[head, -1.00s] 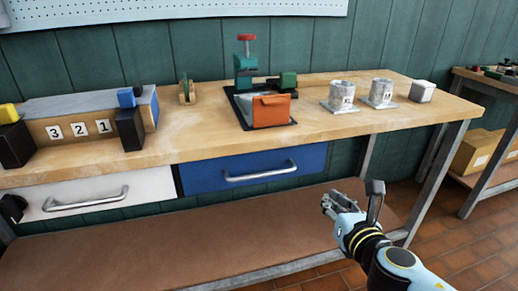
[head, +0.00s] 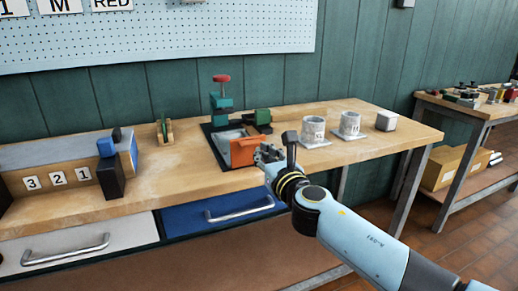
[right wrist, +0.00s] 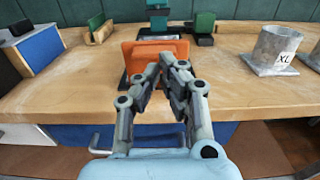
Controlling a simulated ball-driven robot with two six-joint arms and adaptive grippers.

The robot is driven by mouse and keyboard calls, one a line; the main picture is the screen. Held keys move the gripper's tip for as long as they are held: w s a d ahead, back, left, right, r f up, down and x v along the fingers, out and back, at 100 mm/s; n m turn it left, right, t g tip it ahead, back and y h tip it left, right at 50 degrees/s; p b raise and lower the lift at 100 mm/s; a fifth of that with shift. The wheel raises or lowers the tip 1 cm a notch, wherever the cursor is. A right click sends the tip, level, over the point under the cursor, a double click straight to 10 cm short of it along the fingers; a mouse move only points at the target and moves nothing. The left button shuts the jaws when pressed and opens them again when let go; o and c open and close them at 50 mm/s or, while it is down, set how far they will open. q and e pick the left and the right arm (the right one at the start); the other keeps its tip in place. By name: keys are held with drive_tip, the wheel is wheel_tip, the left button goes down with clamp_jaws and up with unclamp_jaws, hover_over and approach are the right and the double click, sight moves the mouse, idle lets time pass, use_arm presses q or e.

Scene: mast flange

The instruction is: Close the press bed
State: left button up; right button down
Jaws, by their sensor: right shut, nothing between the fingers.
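The press stands on a black base plate (head: 213,150) on the workbench, with a teal post (head: 221,108) and a red knob (head: 221,78) on top. Its grey bed (head: 226,136) sticks out toward the front, ending in an orange front plate (head: 243,153). The orange plate also shows in the right wrist view (right wrist: 150,53). My right gripper (head: 266,154) is shut and empty, right in front of the orange plate. My left gripper is out of view.
A green block (head: 263,117) sits by the press. A numbered rack (head: 60,178) is at left. A blue drawer (head: 190,221) lies below.

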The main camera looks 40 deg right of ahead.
sight(251, 139)
drive_tip(key=shift+x, duration=1.4)
drive_tip(key=shift+w, duration=0.1)
drive_tip(key=b+x, duration=0.2)
drive_tip(key=x, duration=0.6)
drive_tip(key=shift+f, duration=0.15)
drive_tip(key=shift+w+d+r, duration=0.15)
drive_tip(key=shift+w+r, duration=0.05)
drive_tip(key=shift+r, duration=0.1)
